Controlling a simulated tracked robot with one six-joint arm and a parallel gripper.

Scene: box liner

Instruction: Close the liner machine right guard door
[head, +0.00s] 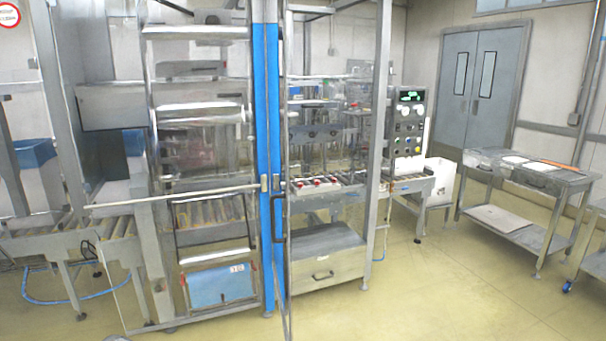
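The liner machine (265,100) fills the left and middle of the head view, with blue uprights near its centre. A narrow framed panel (286,255), which looks like the right guard door, stands just right of the blue uprights. I see it almost edge-on, swung out toward me, so it looks open. A dark handle (279,220) shows beside it. The bay to its right looks uncovered, up to a grey post (379,150). A clear panel with a pale rail (170,196) crosses the left bay; I cannot tell whether it is fully shut. My gripper is not in view.
A control panel (408,125) with buttons stands right of the machine. A steel table (530,175) holding flat items is at the right, before grey double doors (480,90). The yellowish floor (430,290) in front of the right bay is clear.

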